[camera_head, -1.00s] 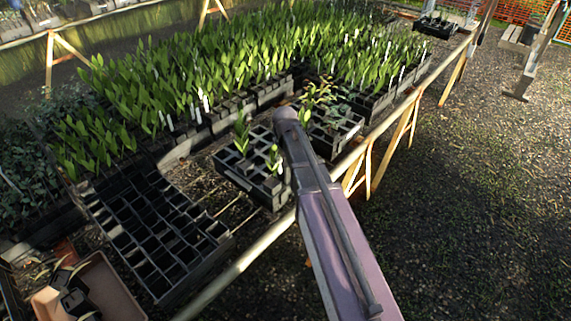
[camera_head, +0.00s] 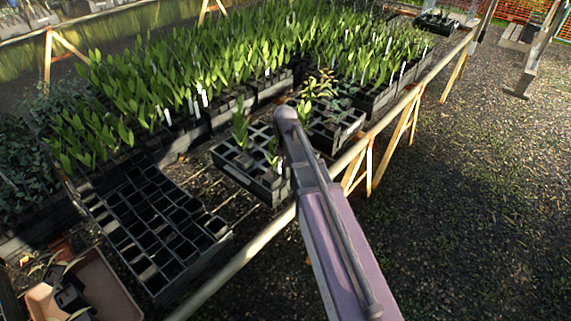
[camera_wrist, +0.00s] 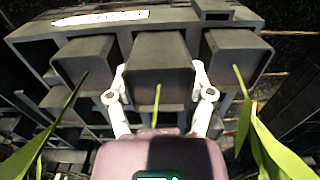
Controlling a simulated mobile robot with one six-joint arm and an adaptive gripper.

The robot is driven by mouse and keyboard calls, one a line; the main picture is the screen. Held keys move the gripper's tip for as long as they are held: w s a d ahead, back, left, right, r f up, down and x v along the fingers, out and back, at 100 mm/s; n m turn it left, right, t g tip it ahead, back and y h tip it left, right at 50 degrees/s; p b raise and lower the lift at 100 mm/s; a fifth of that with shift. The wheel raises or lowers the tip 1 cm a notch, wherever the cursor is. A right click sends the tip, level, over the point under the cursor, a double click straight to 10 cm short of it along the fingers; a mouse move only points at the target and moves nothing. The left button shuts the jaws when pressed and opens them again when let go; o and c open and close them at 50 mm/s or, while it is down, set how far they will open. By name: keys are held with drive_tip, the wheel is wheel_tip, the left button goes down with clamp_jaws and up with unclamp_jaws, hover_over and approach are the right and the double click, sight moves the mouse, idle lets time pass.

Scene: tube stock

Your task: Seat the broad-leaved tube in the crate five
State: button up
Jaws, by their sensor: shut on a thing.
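In the wrist view my gripper (camera_wrist: 160,76) has its two pale fingers on either side of a dark square tube (camera_wrist: 160,62), shut on it. A thin green stem rises from this tube; most of its plant is out of sight. A tube on the left (camera_wrist: 83,58) and one on the right (camera_wrist: 236,58) flank it, each with a stem and long broad leaves. They line the edge of a dark crate (camera_wrist: 30,32) with a white label. In the head view my arm hides the gripper beside a partly filled crate (camera_head: 237,176). I cannot read which crate is five.
A mostly empty celled crate (camera_head: 163,243) stands to the left. A crate of mixed seedlings (camera_head: 350,128) is close on the right. Dense planted crates fill the bench behind. A bench rail (camera_head: 245,255) runs along the front; gravel floor lies right.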

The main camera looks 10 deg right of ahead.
drive_tip(key=shift+f+b, duration=0.55)
drive_tip(key=shift+f, duration=0.1)
drive_tip(key=shift+f+b, duration=0.35)
drive_tip(key=shift+f, duration=0.05)
idle(0.4)
drive_tip(key=o, duration=1.2)
drive_tip(key=shift+o, duration=0.2)
drive_tip(key=shift+s, duration=0.1)
drive_tip(key=shift+r, duration=0.15)
